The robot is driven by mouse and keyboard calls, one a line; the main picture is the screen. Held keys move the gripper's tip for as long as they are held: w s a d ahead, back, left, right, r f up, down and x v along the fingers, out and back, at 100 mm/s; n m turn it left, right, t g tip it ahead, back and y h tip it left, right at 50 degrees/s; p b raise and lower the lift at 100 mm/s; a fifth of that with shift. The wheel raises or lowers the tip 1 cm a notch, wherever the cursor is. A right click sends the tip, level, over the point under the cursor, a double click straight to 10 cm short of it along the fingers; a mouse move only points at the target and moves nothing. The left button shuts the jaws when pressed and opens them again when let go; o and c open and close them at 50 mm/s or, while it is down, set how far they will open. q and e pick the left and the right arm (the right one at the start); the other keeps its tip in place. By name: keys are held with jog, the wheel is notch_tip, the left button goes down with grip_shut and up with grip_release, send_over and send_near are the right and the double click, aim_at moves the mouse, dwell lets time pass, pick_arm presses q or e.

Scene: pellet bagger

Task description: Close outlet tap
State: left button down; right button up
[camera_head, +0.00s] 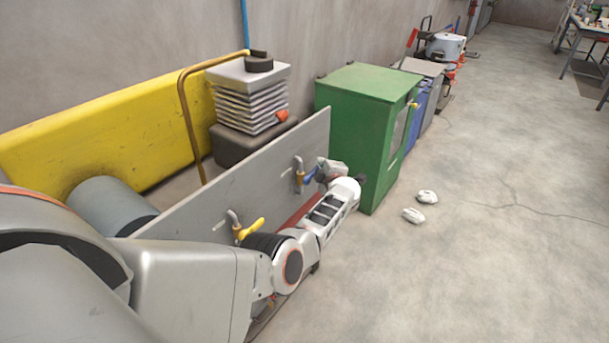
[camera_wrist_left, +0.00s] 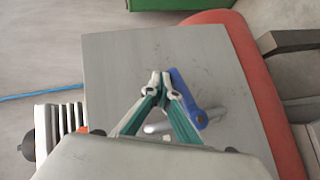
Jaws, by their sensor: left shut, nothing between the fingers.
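A grey upright panel (camera_head: 270,165) carries two taps. One has a blue handle (camera_head: 310,174) near the panel's far end, and the other has a yellow handle (camera_head: 252,229) nearer to me. The pictures do not show which is the outlet. My left gripper (camera_head: 332,170) is beside the blue handle. In the left wrist view the fingers (camera_wrist_left: 160,80) are shut with nothing between them. The blue handle (camera_wrist_left: 189,100) slants close by on their right and is partly hidden behind a finger; I cannot tell whether they touch. My right gripper is not in view.
A green cabinet (camera_head: 362,105) stands just beyond the panel. A yellow block (camera_head: 110,125), a grey cylinder (camera_head: 115,207) and stacked bags (camera_head: 245,95) lie behind it. Two small white objects (camera_head: 414,215) lie on the floor. The floor at right is mostly clear.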

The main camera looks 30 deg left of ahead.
pick_arm(q)
jog(key=shift+w+f, duration=0.3)
jog(key=shift+f, duration=0.25)
dwell(0.5)
